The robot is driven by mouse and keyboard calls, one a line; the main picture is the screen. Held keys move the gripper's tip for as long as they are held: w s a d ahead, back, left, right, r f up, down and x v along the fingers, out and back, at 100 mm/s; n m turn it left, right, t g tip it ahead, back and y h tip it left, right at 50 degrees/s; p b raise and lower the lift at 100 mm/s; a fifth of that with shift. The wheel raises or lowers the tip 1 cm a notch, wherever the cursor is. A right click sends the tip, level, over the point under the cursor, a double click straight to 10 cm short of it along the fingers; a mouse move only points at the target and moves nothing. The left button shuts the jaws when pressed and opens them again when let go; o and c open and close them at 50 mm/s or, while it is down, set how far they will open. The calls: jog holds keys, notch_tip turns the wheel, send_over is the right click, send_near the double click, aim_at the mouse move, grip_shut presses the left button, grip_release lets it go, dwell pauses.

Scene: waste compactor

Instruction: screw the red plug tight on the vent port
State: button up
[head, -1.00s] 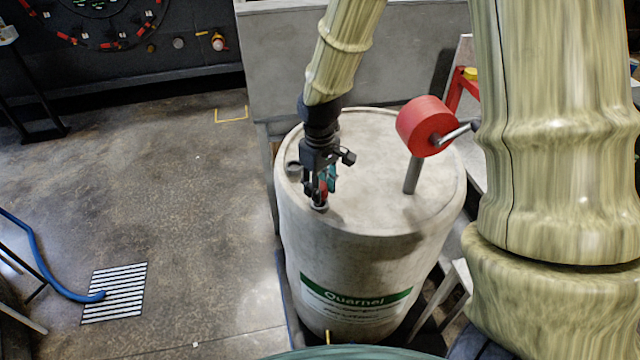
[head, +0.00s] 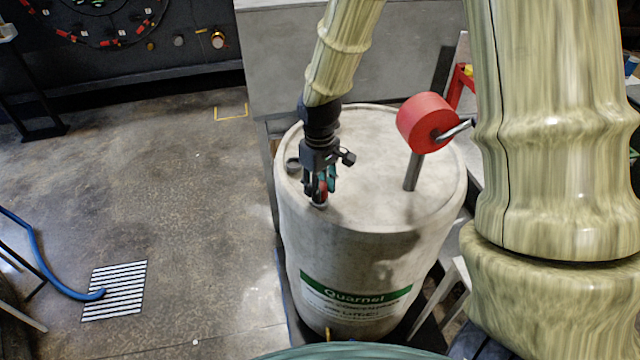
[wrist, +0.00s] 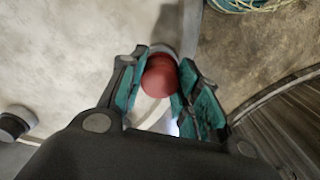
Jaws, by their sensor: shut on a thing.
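My gripper (head: 321,188) points down over the left front part of the top of a pale grey drum (head: 400,250). It is shut on the red plug (wrist: 160,78), which sits between the teal-padded fingers in the wrist view. In the head view only a small part of the red plug (head: 323,187) shows between the dark fingers. Under the plug is the vent port (head: 318,203), a short grey fitting near the drum's rim, mostly hidden by the gripper. I cannot tell how far the plug is seated in it.
A red cylinder with a crank handle (head: 425,122) stands on a grey post on the drum's top, right of my gripper. A dark cap (head: 293,165) is at the drum's left rim. A blue hose (head: 40,265) and striped floor grate (head: 115,290) lie at left on open floor.

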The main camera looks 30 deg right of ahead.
jog(key=shift+f, duration=0.45)
jog(key=shift+p, duration=0.4)
dwell(1.3)
jog(key=shift+f, duration=0.2)
dwell(0.6)
jog(key=o, duration=0.3)
jog(key=c, duration=0.3)
jog(key=m+p, duration=0.1)
jog(key=m, duration=0.2)
jog(key=shift+r, duration=0.15)
jog(key=shift+c, duration=0.2)
jog(key=shift+m, duration=1.1)
jog(key=shift+p, duration=0.3)
